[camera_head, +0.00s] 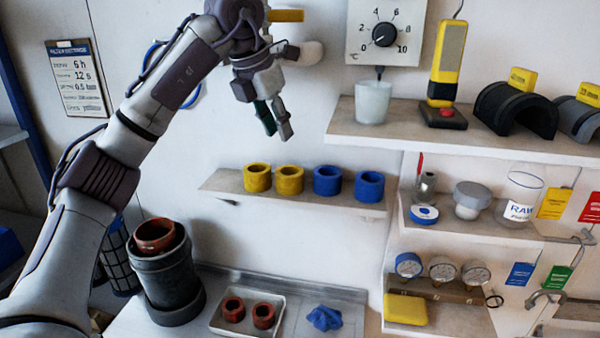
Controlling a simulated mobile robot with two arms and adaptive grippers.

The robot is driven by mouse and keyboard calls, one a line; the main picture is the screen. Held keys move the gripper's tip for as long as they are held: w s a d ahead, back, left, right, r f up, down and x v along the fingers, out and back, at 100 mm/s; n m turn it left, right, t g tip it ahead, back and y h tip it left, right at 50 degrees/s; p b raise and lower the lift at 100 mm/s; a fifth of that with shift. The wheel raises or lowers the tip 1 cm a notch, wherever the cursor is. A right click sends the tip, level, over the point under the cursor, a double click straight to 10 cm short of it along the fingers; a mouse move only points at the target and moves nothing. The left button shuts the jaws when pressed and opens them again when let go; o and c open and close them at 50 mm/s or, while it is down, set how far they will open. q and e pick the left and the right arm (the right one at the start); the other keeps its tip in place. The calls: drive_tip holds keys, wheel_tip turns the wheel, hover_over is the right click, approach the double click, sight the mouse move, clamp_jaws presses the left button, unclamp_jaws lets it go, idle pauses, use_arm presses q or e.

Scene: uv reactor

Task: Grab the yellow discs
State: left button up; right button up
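Two yellow ring-shaped discs, the left one (257,178) and the right one (289,181), stand side by side at the left part of a narrow wall shelf (222,182). Both are upright with their holes facing up. My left gripper (278,134) hangs in front of the wall above the yellow discs, pointing down and apart from them. Its two fingers show close together from the side, with nothing seen between them. How far they are spread is unclear. My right gripper is not in view.
Two blue rings (327,181) stand right of the yellow discs on the same shelf. An upper shelf (345,123) with a beaker (373,101) juts out at right. Below are a dark canister (168,280) and a tray (278,326) with two red-brown rings.

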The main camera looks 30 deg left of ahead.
use_arm(q)
drive_tip(key=p, duration=0.2)
approach(295, 173)
drive_tip(key=s+d+f, duration=0.1)
drive_tip(key=s+f, duration=0.1)
drive_tip(key=f, duration=0.1)
drive_tip(key=w+d+f+p, duration=0.1)
drive_tip(key=shift+w+d+f, duration=0.1)
drive_tip(key=shift+w+f, duration=0.15)
drive_tip(key=shift+f, duration=0.1)
drive_tip(key=shift+p+x, duration=0.7)
drive_tip(key=shift+x, duration=0.5)
drive_tip(key=shift+w+f, duration=0.15)
drive_tip(key=shift+f, duration=0.35)
clamp_jaws()
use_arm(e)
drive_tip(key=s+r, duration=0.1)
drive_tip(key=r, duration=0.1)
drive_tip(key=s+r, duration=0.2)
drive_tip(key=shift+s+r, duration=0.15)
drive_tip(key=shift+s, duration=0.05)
